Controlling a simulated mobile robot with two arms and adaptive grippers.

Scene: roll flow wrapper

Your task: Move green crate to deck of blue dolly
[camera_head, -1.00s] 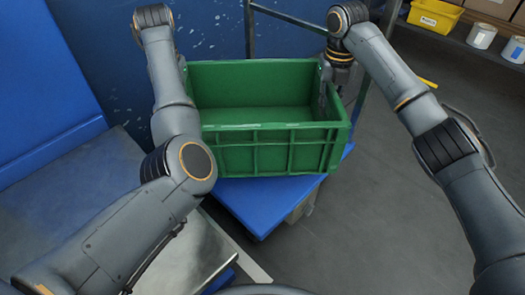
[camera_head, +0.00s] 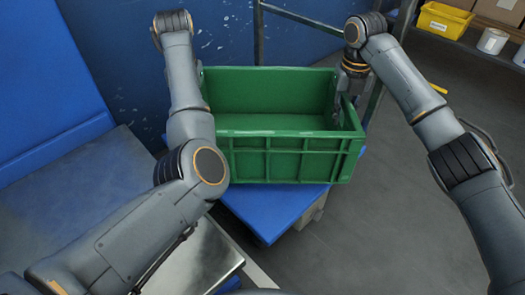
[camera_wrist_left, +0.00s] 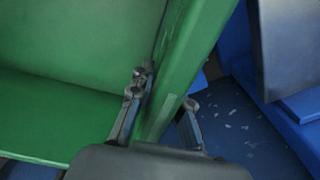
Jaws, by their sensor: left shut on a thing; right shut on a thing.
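The green crate (camera_head: 290,158) is empty and upright, over the blue deck of the dolly (camera_head: 265,210) in the head view. I cannot tell whether its base touches the deck. My right gripper (camera_head: 340,108) is shut on the crate's right wall. My left gripper is hidden behind its own arm in the head view. In the left wrist view my left gripper (camera_wrist_left: 160,115) has one finger inside and one outside the crate's wall (camera_wrist_left: 185,60), shut on it.
A metal-topped blue bench or machine (camera_head: 190,265) stands at the left front. A blue scuffed wall (camera_head: 225,30) is behind. A shelf with a yellow bin (camera_head: 444,20) and cans is at the back right. Grey floor (camera_head: 400,220) is clear at right.

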